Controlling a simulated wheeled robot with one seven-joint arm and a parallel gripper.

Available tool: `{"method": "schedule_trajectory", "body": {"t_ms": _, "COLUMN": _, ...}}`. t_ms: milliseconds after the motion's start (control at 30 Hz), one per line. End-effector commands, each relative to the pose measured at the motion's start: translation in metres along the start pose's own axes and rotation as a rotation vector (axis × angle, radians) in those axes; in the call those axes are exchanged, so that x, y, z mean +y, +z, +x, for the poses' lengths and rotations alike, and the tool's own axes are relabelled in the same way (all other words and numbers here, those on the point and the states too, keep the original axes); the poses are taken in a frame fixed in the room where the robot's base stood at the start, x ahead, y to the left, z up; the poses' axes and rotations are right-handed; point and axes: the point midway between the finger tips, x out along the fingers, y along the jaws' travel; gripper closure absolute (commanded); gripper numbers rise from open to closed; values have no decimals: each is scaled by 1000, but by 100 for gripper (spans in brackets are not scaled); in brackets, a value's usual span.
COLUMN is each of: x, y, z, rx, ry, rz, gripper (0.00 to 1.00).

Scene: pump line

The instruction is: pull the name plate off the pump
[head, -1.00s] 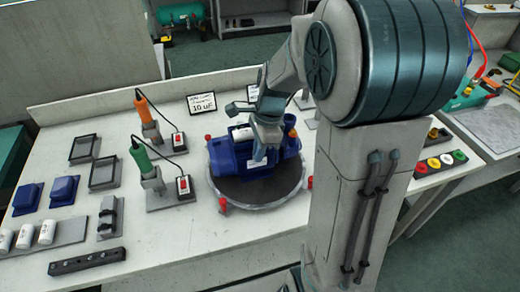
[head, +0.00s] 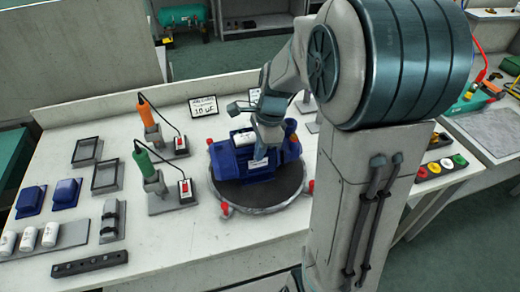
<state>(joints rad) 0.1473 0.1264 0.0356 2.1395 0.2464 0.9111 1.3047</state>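The blue pump (head: 228,160) sits on the dark round turntable (head: 258,197) on the white bench. A small white plate (head: 259,164), which looks like the name plate, shows at the pump's near side, just below my gripper (head: 261,152). My gripper reaches down over the pump from the upper right, with its lower end at the plate. The fingertips are too small and partly hidden, so I cannot tell whether they are shut on the plate or whether it touches the pump.
Red knobs (head: 225,208) stand around the turntable. An orange-handled tool (head: 144,111) and a green-handled tool (head: 143,160) stand to its left. Trays, blue covers (head: 63,192) and white cylinders (head: 49,235) lie farther left.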

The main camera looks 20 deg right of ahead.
Motion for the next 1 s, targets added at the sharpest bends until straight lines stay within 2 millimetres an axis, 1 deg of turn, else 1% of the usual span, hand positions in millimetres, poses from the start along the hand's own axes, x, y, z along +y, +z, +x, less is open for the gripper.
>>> {"method": "schedule_trajectory", "body": {"t_ms": 33, "x": 0, "y": 1, "z": -5, "rx": 0, "ry": 0, "rz": 0, "gripper": 100}}
{"method": "schedule_trajectory", "body": {"t_ms": 533, "x": 0, "y": 6, "z": -29, "rx": 0, "ry": 2, "rz": 0, "gripper": 100}}
{"method": "schedule_trajectory", "body": {"t_ms": 1000, "x": 0, "y": 6, "z": -28, "rx": -1, "ry": 5, "rz": -12, "gripper": 100}}
